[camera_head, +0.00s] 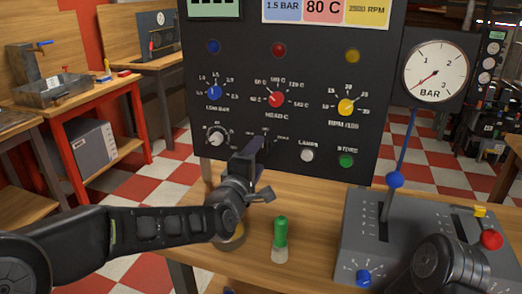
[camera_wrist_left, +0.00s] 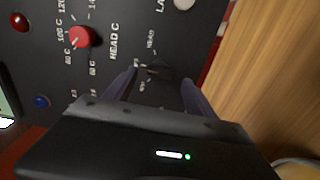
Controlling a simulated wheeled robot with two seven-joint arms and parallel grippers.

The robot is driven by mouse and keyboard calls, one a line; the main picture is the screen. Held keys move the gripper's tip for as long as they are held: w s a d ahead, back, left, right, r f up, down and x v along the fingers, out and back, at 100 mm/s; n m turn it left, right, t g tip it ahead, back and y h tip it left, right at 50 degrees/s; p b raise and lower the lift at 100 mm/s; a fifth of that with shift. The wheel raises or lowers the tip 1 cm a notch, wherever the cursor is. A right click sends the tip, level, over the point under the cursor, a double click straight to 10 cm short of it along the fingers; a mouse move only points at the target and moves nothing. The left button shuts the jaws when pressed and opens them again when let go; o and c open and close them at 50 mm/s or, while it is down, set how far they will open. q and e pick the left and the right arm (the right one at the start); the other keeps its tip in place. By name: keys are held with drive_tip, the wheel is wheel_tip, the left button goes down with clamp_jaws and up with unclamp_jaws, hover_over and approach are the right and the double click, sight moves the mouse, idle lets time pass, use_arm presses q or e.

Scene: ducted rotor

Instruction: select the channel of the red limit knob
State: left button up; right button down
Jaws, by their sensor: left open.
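The red limit knob (camera_head: 276,100) is in the middle of the upright black panel, above the "HEAD C" label. It also shows at the upper left of the left wrist view (camera_wrist_left: 82,37). A small black selector knob (camera_wrist_left: 159,71) with labels around it sits lower on the panel. In the head view my left gripper (camera_head: 258,158) mostly hides this selector. In the left wrist view my left gripper (camera_wrist_left: 160,78) is open, its two fingers on either side of the selector. I cannot tell whether they touch it. My right gripper's fingers are not visible.
The panel also bears a blue knob (camera_head: 214,92), a yellow knob (camera_head: 346,106), a white-pointer knob (camera_head: 216,138), a white lamp button (camera_head: 307,155) and a green button (camera_head: 346,160). A green-topped cylinder (camera_head: 280,235) stands on the table near a grey lever box (camera_head: 355,220).

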sight(263, 149)
use_arm(q)
drive_tip(key=shift+x, duration=1.7)
drive_tip(key=shift+c, duration=0.3)
drive_tip(key=c, duration=1.3)
